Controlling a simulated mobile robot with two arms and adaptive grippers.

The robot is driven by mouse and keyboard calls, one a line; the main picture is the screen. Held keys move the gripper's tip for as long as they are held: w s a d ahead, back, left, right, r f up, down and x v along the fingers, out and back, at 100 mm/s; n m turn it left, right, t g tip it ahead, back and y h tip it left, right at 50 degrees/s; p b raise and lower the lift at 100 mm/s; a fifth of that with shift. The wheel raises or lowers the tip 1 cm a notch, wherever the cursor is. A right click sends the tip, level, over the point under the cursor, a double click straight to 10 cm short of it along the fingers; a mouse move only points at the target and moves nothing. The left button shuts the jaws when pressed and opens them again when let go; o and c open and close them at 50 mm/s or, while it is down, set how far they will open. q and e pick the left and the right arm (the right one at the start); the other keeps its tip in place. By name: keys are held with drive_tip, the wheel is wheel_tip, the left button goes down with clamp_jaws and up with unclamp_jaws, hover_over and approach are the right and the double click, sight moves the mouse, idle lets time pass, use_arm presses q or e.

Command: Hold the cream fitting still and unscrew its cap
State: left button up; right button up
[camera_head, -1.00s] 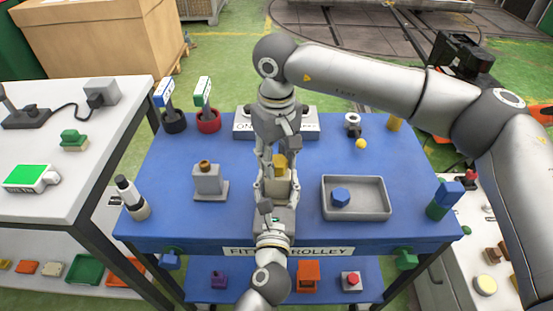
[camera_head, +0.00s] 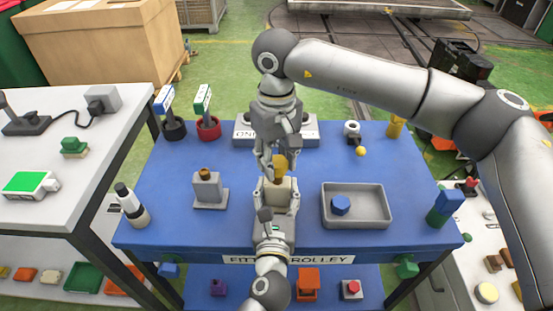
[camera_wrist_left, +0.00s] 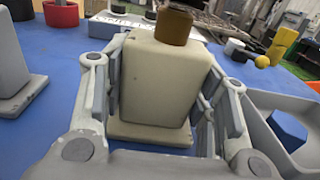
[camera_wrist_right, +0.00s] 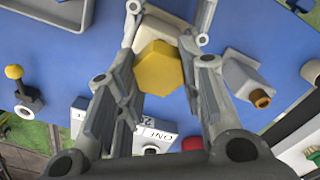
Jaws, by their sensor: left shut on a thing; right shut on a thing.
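The cream fitting (camera_head: 279,193) stands upright near the front middle of the blue trolley top. My left gripper (camera_head: 277,200) is shut around its body; the left wrist view shows the cream body (camera_wrist_left: 165,85) between the fingers. A bare brown threaded stub (camera_wrist_left: 173,25) sticks up from it there, with no cap on its visible part. My right gripper (camera_head: 280,160) comes down from above and is shut on the yellow six-sided cap (camera_head: 281,166). The cap also shows between the right fingers in the right wrist view (camera_wrist_right: 159,68). It appears to be above the stub; the gap is hidden.
A grey fitting (camera_head: 208,190) with a brown stub stands to the left. A grey tray (camera_head: 357,219) with a blue six-sided cap (camera_head: 340,205) is to the right. A dark-topped white bottle-like thing (camera_head: 132,205) and a blue-green block stack (camera_head: 444,205) stand near the side edges.

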drive_tip(key=shift+r, duration=0.15)
drive_tip(key=shift+r, duration=2.35)
use_arm(q)
drive_tip(key=o, duration=1.5)
drive_tip(key=shift+s, duration=0.1)
